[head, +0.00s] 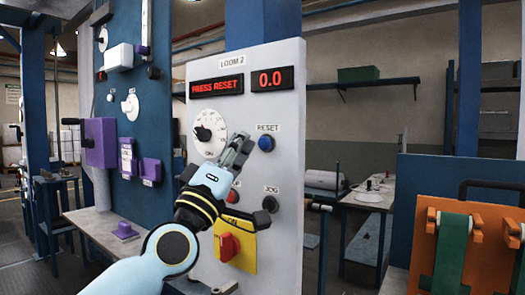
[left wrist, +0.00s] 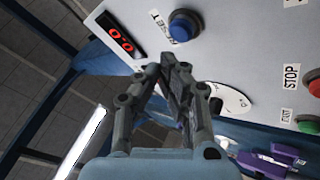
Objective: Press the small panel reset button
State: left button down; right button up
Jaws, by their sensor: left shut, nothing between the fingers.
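The blue RESET button (head: 266,143) sits under its label on the white LOOM 2 panel (head: 290,90). The panel's red display (head: 217,87) reads PRESS RESET, and the display beside it (head: 271,79) reads 0.0. My left gripper (head: 240,143) is shut and empty in front of the panel, its tips just left of the blue button in the head view. In the left wrist view the blue button (left wrist: 185,26) is just beyond the tips of my gripper (left wrist: 168,68). A gap seems to remain; contact cannot be confirmed. My right gripper is not in view.
A white dial (head: 207,128) is left of the fingers. A black JOG button (head: 270,204) and a red switch on a yellow plate (head: 247,262) are lower. My gripper partly hides a red button (head: 232,196). Purple boxes (head: 101,143) stand on the blue wall at left.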

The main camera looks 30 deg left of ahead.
pick_arm(q)
jog(key=shift+w, duration=0.65)
dwell(0.9)
jog(key=shift+w+d, duration=0.1)
jog(key=shift+w, duration=0.35)
jog(key=shift+w+b, duration=0.35)
jog(key=shift+w, duration=0.05)
dwell(0.7)
jog(key=shift+s+r, duration=0.1)
dwell(0.3)
jog(key=shift+s+p, duration=0.45)
jog(key=shift+s, duration=0.35)
